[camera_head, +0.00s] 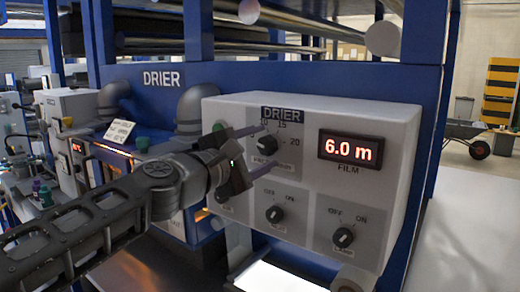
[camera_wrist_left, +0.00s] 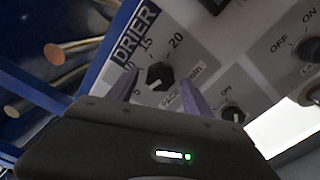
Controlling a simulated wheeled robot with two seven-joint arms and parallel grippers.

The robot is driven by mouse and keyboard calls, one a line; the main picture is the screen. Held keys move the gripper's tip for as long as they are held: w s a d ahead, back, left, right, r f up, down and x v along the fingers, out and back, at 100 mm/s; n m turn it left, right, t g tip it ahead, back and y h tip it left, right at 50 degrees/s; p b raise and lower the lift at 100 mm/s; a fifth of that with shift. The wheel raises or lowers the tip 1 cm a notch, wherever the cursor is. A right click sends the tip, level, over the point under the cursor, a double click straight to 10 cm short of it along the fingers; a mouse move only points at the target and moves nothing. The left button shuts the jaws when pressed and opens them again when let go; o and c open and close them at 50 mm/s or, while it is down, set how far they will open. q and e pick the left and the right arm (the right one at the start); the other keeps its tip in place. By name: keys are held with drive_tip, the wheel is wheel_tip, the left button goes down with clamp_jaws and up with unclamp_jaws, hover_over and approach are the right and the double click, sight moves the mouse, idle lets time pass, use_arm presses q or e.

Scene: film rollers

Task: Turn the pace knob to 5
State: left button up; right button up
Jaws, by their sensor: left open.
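The pace knob (camera_head: 267,144) is a small black knob on the white DRIER control box, with a numbered dial around it showing 10, 15 and 20. My left gripper (camera_head: 264,148) is open in front of the box, its two fingers pointing at the dial from above and below the knob. In the left wrist view the knob (camera_wrist_left: 158,76) shows between the two fingertips (camera_wrist_left: 160,80), with a gap on each side. Where the knob's pointer stands is too small to tell. My right gripper is not in view.
A red display (camera_head: 351,149) reads 6.0 m above the word FILM. OFF/ON knobs sit below, one at the middle (camera_head: 274,214) and one at the right (camera_head: 343,237). A grey pipe (camera_head: 193,108) and blue frame posts stand near my arm.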

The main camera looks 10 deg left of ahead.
use_arm(q)
drive_tip(key=v, duration=0.8)
idle(0.5)
